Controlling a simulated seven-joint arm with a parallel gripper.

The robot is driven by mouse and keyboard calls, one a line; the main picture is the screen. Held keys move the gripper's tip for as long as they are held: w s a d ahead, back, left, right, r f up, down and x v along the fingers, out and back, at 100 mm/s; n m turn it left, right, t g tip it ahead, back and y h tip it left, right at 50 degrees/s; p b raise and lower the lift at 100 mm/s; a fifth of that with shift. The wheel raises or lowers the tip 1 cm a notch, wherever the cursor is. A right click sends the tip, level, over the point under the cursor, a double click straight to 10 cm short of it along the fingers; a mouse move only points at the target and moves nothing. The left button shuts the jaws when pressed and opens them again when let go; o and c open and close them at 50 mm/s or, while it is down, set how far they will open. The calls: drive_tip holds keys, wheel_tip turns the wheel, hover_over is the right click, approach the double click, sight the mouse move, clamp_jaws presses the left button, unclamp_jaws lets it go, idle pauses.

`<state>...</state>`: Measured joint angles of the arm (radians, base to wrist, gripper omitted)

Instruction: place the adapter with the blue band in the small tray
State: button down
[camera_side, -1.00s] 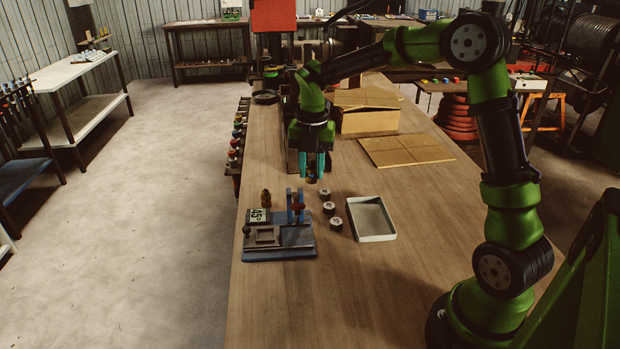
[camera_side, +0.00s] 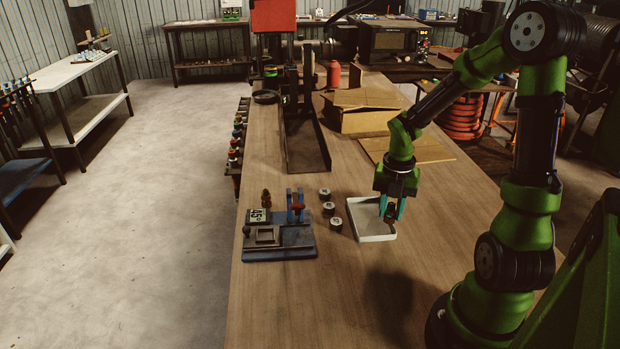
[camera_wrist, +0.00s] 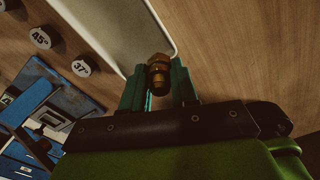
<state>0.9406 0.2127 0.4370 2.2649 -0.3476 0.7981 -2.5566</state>
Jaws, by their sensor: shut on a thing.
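My gripper (camera_side: 388,210) is over the small white-rimmed tray (camera_side: 376,238), with its teal fingers pointing down. In the wrist view the gripper (camera_wrist: 160,88) is shut on a brass adapter (camera_wrist: 158,66) with a hex section. A blue band cannot be made out on the part that shows. In the side view the adapter is a small dark spot between the fingertips. The tray's edge (camera_wrist: 160,22) runs just beyond the adapter in the wrist view. Whether the adapter touches the tray floor cannot be told.
Several round dark pucks (camera_side: 329,209) stand left of the tray; two are marked 45° and 37° (camera_wrist: 81,68). A blue fixture (camera_side: 280,242) with a 45° sign (camera_side: 258,215) is farther left. Cardboard boxes (camera_side: 368,118) lie behind. The bench in front is clear.

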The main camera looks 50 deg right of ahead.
drive_tip(key=w+d, duration=0.1)
drive_tip(key=w, duration=0.2)
drive_tip(key=w+d, duration=0.2)
drive_tip(key=w+d+f, duration=0.1)
drive_tip(key=w+d, duration=0.1)
drive_tip(key=w, duration=0.1)
drive_tip(key=shift+w+d, duration=0.1)
drive_tip(key=shift+w, duration=0.25)
drive_tip(key=shift+w+f, duration=0.1)
drive_tip(key=shift+f, duration=1.65)
drive_tip(key=shift+f, duration=0.1)
drive_tip(key=c, duration=0.9)
unclamp_jaws()
drive_tip(key=shift+o, duration=0.2)
